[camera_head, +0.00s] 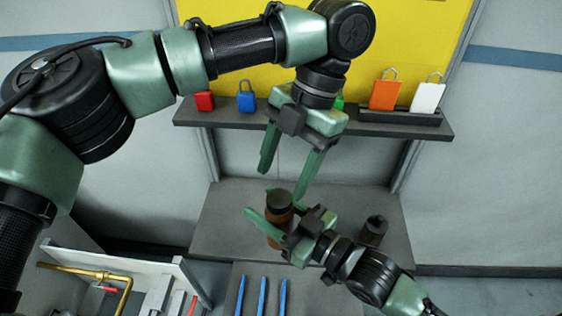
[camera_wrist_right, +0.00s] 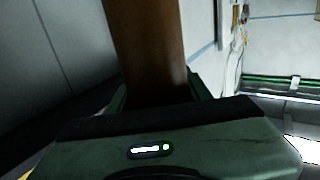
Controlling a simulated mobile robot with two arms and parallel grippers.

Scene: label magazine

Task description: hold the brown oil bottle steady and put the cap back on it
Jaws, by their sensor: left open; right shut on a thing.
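The brown oil bottle (camera_head: 278,231) stands upright at the grey bench, with the fingers of my right gripper (camera_head: 260,203) around its upper body. The right gripper is shut on it. The bottle's brown side also fills the upper middle of the right wrist view (camera_wrist_right: 147,45). A dark round cap (camera_head: 279,198) shows on top of the bottle; I cannot tell whether it is fully seated. My left gripper (camera_head: 284,183) is open just above the cap, its fingers pointing down and apart, with nothing between them.
A dark cylinder (camera_head: 374,230) stands on the bench (camera_head: 225,215) right of the bottle. Several coloured padlocks stand on a shelf (camera_head: 190,117) behind. Blue-handled tools (camera_head: 262,295) lie in front. A pale bin with brass pipe (camera_head: 90,272) is at lower left.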

